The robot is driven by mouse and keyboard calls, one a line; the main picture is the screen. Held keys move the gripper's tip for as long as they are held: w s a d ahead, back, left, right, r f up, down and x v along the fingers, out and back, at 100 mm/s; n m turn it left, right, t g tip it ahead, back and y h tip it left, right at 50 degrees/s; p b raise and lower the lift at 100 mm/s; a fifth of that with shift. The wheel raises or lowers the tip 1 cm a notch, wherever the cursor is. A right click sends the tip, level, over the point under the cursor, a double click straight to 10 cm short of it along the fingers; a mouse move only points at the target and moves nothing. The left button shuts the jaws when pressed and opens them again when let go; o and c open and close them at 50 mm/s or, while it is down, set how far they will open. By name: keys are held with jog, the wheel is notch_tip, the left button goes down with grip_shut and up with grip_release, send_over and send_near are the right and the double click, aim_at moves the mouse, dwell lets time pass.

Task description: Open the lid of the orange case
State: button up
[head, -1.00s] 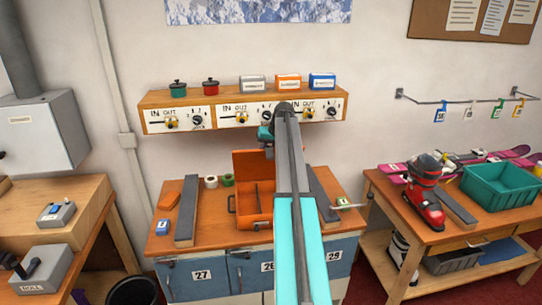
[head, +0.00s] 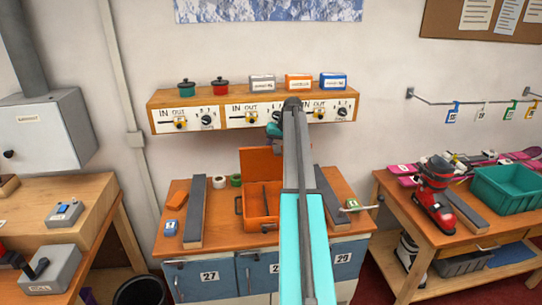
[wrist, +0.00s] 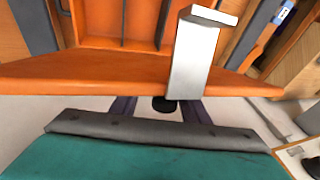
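The orange case (head: 259,223) sits on the workbench, with its lid (head: 260,163) raised upright at the back and the divided inside showing. In the wrist view the case's open compartments (wrist: 97,22) show at the top. An orange panel edge (wrist: 90,77) crosses the middle, with a light grey block (wrist: 194,55) standing against it. My gripper lies behind my own arm in the head view, near the lid's upper right. In the wrist view its dark finger parts (wrist: 158,108) show just below the orange edge. Their tips are hidden, so I cannot tell contact or opening.
A long dark grey block (head: 195,212) stands left of the case and another (head: 328,194) to its right. Tape rolls (head: 235,180) lie behind. A shelf with dials (head: 185,118) hangs above. A table with a teal bin (head: 508,190) is at the right.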

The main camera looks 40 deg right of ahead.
jog(key=shift+d+r, duration=0.1)
jog(key=shift+s+r+b, duration=0.25)
jog(key=shift+r+b, duration=0.05)
jog(key=shift+r, duration=0.1)
jog(key=b+v, duration=0.4)
jog(key=v, duration=0.8)
jog(key=shift+r, duration=0.35)
